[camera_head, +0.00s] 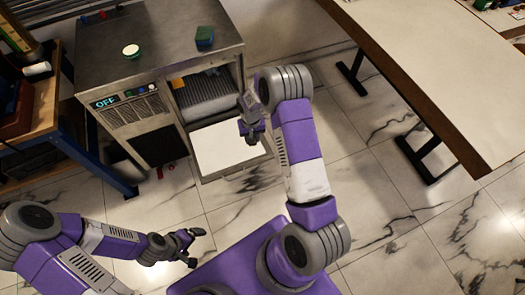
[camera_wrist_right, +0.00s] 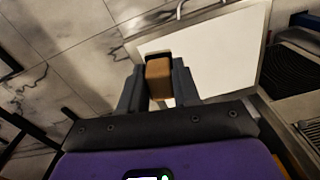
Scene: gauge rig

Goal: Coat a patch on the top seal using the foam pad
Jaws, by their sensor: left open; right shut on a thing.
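My right gripper (camera_head: 251,132) is over the right side of the lowered white-faced door (camera_head: 222,150) of a metal cabinet. In the right wrist view, its fingers (camera_wrist_right: 158,82) are shut on a small brown block (camera_wrist_right: 158,70), which looks like the foam pad. The white door panel (camera_wrist_right: 220,50) lies beyond it; I cannot tell whether they touch. The top seal is not clearly distinguishable at the cabinet opening. My left gripper (camera_head: 194,247) is open and empty, low over the floor in front of the cabinet.
A small orange piece (camera_head: 178,83) shows at the opening. A white-topped table (camera_head: 430,60) stands right, a workbench left. Marble floor is open between.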

